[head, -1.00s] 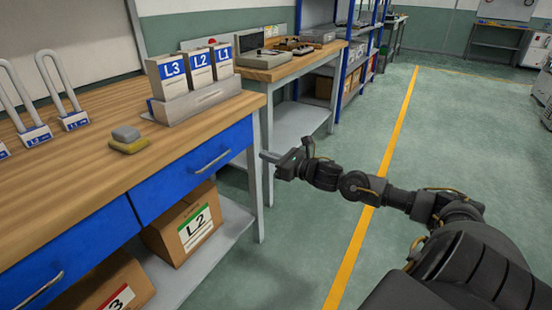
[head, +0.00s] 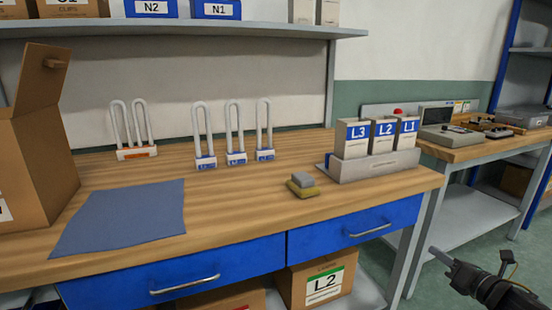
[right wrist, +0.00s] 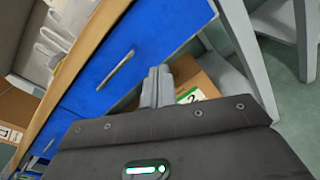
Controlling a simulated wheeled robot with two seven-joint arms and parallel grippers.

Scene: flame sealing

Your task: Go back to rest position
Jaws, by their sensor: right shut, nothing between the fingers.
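My right gripper (head: 437,254) shows at the lower right of the head view, past the right end of the workbench (head: 250,215) and below its top. Its fingers are together and hold nothing; they also show in the right wrist view (right wrist: 157,85), in front of the blue drawers and an open box area. Most of my right arm lies outside the head view. My left gripper is not in view.
On the bench are a blue mat (head: 120,217), an open carton (head: 35,140), white U-shaped tubes on stands (head: 235,135), a yellow-grey block (head: 302,185) and a holder (head: 375,165) with L3, L2, L1 boxes. Open floor lies at right.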

